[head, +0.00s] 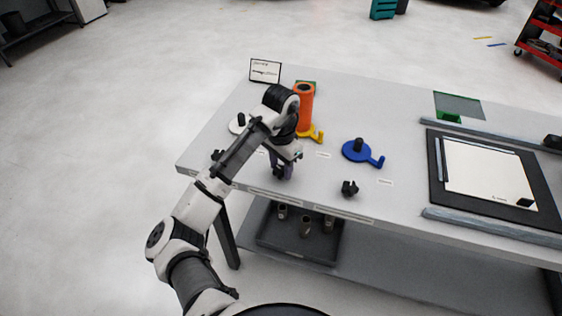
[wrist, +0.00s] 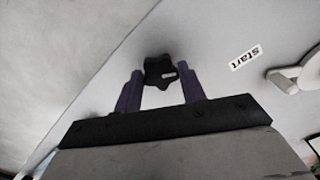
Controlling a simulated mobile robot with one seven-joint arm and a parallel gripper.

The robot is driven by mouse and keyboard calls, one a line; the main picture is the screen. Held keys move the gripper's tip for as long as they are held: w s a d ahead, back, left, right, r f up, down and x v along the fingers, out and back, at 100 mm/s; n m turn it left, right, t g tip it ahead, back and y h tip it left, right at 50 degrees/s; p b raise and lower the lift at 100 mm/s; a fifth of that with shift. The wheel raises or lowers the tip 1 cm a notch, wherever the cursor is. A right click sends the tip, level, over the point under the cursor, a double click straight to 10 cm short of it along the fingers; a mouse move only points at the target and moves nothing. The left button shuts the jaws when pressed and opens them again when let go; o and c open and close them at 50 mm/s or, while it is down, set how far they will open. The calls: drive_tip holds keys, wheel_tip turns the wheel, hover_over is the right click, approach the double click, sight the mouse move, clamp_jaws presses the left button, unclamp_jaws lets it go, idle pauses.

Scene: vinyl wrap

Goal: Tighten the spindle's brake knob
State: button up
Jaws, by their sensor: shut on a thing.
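A black lobed knob (wrist: 155,70) on the grey worktable sits between the two purple fingers of my gripper (wrist: 161,78) in the wrist view. My gripper is shut on this knob near the table's front edge. In the head view my gripper (head: 281,172) points down and largely hides the knob. Behind it stand a white spindle (head: 238,126), a yellow-based spindle (head: 314,136) with an orange roll (head: 305,103), and a blue-based spindle (head: 354,152). Which spindle the held knob belongs to is not clear.
Similar black knobs stand at the left (head: 217,155) and right (head: 349,188). A "start" label (wrist: 246,58) lies beside the held knob. A framed white panel (head: 489,171) lies at the right. A dark tray (head: 265,241) with several cylinders sits on the lower shelf.

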sight(281, 169)
drive_tip(key=m+p, duration=0.1)
drive_tip(key=m, duration=0.5)
drive_tip(key=shift+m, duration=0.3)
drive_tip(key=m, duration=0.5)
drive_tip(key=shift+m, duration=0.4)
drive_tip(key=o, duration=1)
drive_tip(key=shift+r, duration=0.15)
wheel_tip(281, 169, up, 14)
drive_tip(key=shift+f+b, duration=0.2)
drive_tip(key=shift+b, duration=0.6)
